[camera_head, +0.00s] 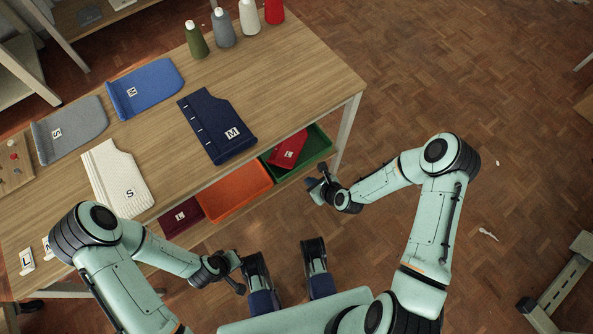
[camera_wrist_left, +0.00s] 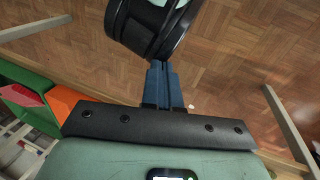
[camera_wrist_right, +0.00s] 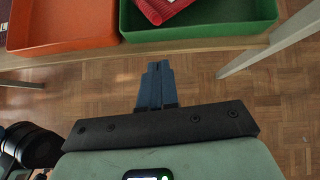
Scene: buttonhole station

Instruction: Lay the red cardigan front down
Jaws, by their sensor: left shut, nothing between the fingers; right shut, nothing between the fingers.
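A bright red knitted piece with a white L label (camera_head: 288,150) lies in the green bin (camera_head: 322,143) under the tabletop. Part of the red piece also shows at the top of the right wrist view (camera_wrist_right: 160,9). A darker red piece marked L (camera_head: 182,216) lies left of the orange bin, partly hidden by the table edge. My right gripper (camera_head: 314,188) is shut and empty, in front of the green bin and apart from it. Its shut fingers show in the right wrist view (camera_wrist_right: 155,85). My left gripper (camera_wrist_left: 163,85) is shut and empty, low near my base.
The wooden table (camera_head: 270,80) carries a navy piece marked M (camera_head: 218,125), a cream piece (camera_head: 117,178), a blue piece (camera_head: 145,88), a grey piece (camera_head: 70,128) and several thread cones at the back. The table's right part is bare. An orange bin (camera_head: 235,192) adjoins the green one.

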